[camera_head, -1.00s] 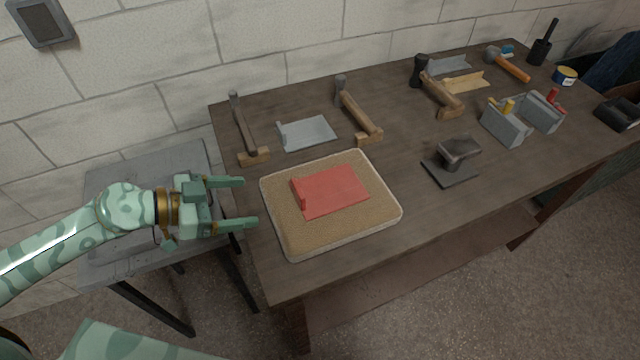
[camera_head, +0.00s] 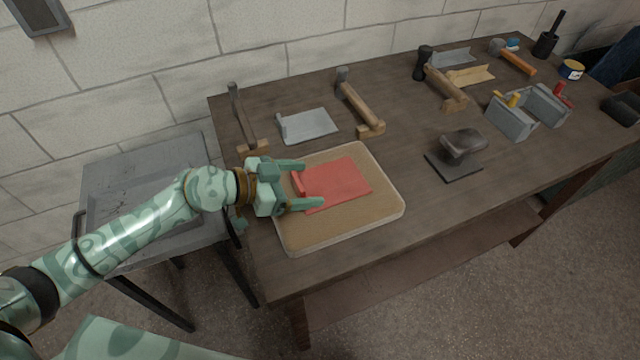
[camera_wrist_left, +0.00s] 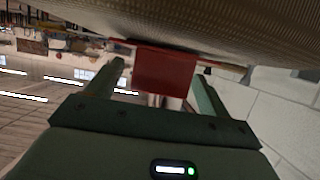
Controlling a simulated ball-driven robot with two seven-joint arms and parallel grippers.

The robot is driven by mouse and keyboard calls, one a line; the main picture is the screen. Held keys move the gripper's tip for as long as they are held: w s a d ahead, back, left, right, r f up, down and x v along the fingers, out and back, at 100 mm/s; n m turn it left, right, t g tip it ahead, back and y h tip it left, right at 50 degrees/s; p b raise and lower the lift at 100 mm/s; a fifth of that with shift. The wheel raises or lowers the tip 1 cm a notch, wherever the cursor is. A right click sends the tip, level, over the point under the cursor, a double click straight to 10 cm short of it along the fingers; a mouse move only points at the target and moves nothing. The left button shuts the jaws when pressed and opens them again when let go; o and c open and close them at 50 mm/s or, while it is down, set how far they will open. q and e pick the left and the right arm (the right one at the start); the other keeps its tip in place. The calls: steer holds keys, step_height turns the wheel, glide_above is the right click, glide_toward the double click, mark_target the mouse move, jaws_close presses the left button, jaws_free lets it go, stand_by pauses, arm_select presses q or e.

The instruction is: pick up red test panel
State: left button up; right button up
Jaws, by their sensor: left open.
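The red test panel (camera_head: 337,184) lies on a tan padded board (camera_head: 345,228) at the near left part of the bench, with a raised lip along its left edge. My left gripper (camera_head: 313,184) is open, with its fingers on either side of the panel's raised left edge. In the left wrist view the red panel (camera_wrist_left: 165,70) shows between the two open fingers (camera_wrist_left: 158,88), with a gap on each side. I see no contact. My right gripper is not in view.
Behind the board are a grey panel (camera_head: 308,126) and hammers, one with a wooden handle (camera_head: 362,106). A small anvil-like block (camera_head: 460,148) stands to the right, with a grey toolbox (camera_head: 512,120) beyond it. A grey side table (camera_head: 140,165) stands left of the bench.

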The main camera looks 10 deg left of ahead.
arm_select(q)
steer(key=c, duration=1.2)
steer(key=shift+c, duration=0.2)
